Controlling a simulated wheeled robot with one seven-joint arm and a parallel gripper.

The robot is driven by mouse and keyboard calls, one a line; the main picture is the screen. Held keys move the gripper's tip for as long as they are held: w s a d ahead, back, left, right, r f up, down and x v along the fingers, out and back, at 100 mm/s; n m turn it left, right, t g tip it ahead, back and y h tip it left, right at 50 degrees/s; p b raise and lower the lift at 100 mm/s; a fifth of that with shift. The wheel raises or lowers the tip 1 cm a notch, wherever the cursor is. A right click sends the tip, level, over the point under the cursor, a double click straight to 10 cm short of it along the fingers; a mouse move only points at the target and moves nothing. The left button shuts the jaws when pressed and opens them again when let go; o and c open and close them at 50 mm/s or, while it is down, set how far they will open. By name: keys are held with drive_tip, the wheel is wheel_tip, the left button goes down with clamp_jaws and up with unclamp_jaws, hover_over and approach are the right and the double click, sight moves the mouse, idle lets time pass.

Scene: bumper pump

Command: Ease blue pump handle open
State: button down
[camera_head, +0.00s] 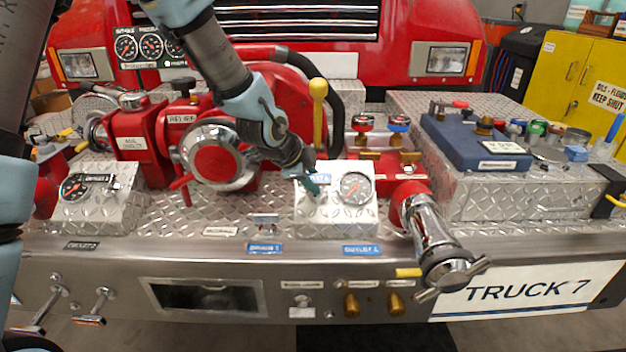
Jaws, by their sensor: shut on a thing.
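My arm reaches down from the top left to the diamond-plate panel box (338,215) in the middle of the bumper. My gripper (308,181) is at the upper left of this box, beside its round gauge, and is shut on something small. A small blue-teal piece (313,188) shows at the fingertips; it looks like the blue pump handle, mostly hidden by the gripper. I cannot tell how far the handle is turned.
A yellow-knobbed lever (318,100) stands close behind my gripper. A red pump body with a chrome cap (217,155) is to the left. A chrome outlet (437,240) juts forward at right. A blue case (475,140) lies on the right-hand box.

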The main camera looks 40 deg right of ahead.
drive_tip(key=shift+r, duration=0.1)
drive_tip(key=shift+s+a+r+p, duration=0.2)
drive_tip(key=shift+s+r, duration=0.1)
drive_tip(key=shift+r, duration=0.25)
drive_tip(key=shift+s+a+r+p, duration=0.15)
drive_tip(key=shift+s+a+r, duration=0.1)
drive_tip(key=shift+r, duration=0.25)
drive_tip(key=shift+c, duration=2.4)
unclamp_jaws()
drive_tip(key=shift+f, duration=0.1)
drive_tip(key=p+v, duration=0.1)
drive_tip(key=v, duration=0.9)
drive_tip(key=shift+a+r+p, duration=0.2)
drive_tip(key=shift+r+p, duration=0.15)
drive_tip(key=shift+p, duration=0.05)
